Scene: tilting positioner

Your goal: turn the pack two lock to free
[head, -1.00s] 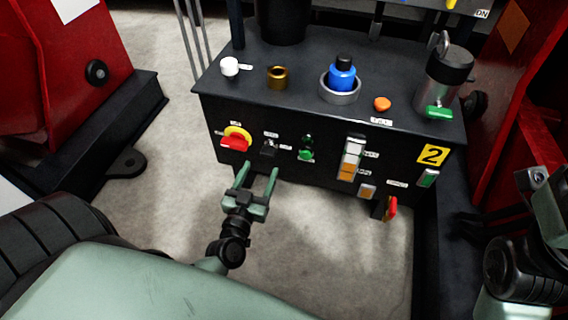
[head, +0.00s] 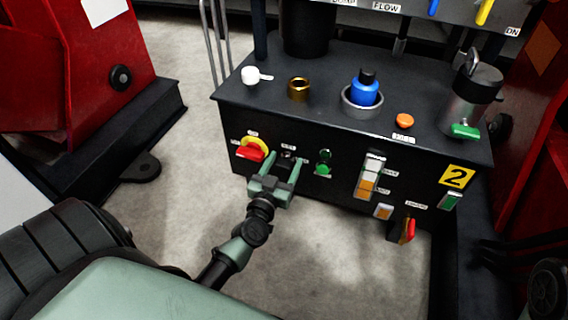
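The black pack (head: 232,112) carries a yellow plate with a 2 (head: 457,176) on its front. A small dark switch (head: 287,155) sits on the front face between a red knob on a yellow disc (head: 252,149) and a green button (head: 323,170). Its label is too small to read, so I cannot tell for sure that it is the lock. My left gripper (head: 284,161) is open, its two green fingers pointing at the panel on either side of this switch. The fingers partly hide it, and I cannot tell whether they touch it. My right gripper is out of view.
Further right on the front are a white and orange switch column (head: 371,177) and a red handle (head: 408,231). On top stand a white knob (head: 250,75), a brass fitting (head: 298,89), a blue cap (head: 366,90) and an orange button (head: 404,121). The floor below is clear.

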